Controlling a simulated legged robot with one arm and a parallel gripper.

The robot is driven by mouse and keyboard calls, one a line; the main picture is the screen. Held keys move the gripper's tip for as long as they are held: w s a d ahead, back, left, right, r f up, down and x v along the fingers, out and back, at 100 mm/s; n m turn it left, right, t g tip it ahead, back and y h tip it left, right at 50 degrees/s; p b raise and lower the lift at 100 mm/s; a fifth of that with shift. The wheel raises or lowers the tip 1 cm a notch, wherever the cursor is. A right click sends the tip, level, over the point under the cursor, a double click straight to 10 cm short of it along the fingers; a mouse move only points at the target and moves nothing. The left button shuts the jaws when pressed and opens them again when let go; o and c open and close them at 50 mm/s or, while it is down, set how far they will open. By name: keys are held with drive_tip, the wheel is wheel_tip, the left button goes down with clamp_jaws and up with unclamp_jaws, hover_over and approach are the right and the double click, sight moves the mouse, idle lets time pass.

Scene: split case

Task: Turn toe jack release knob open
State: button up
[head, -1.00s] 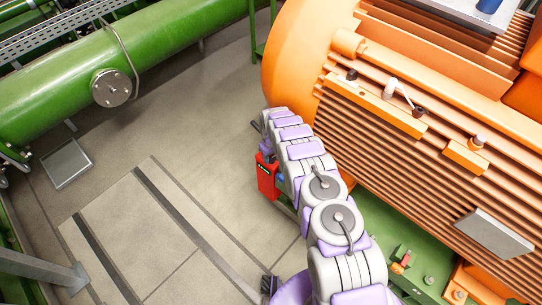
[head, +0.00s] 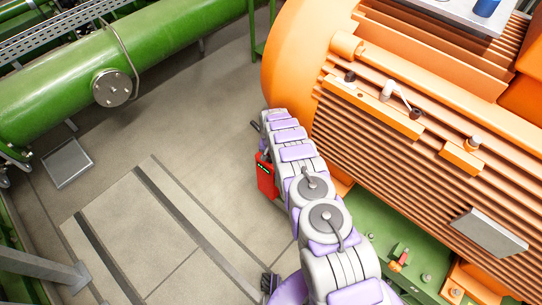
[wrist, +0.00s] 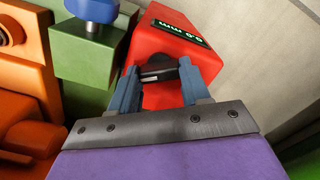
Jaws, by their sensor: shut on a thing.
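The red toe jack (head: 266,178) stands on the floor beside the orange motor, partly covered by my arm. In the wrist view the red jack body (wrist: 178,55) fills the upper middle, with green characters on a small black display, upside down. A dark release knob (wrist: 160,72) sticks out of its near face. My gripper (wrist: 160,80) has its two blue-grey fingers on either side of the knob and is shut on it. In the head view the gripper is mostly hidden behind my arm.
The ribbed orange motor (head: 400,130) stands close on the right of my arm, on a green base (head: 375,225). A green block with a blue-topped bolt (wrist: 95,12) is close left of the jack in the wrist view. Open floor (head: 190,140) lies to the left.

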drive_tip(key=shift+s+a+m, duration=0.1)
drive_tip(key=shift+s+m, duration=0.05)
drive_tip(key=shift+m, duration=0.15)
drive_tip(key=o, duration=1.1)
drive_tip(key=shift+c, duration=0.2)
drive_tip(key=shift+r, duration=0.1)
drive_tip(key=shift+r, duration=0.3)
wheel_tip(320, 180, up, 16)
drive_tip(key=p, duration=0.3)
drive_tip(key=shift+r, duration=0.2)
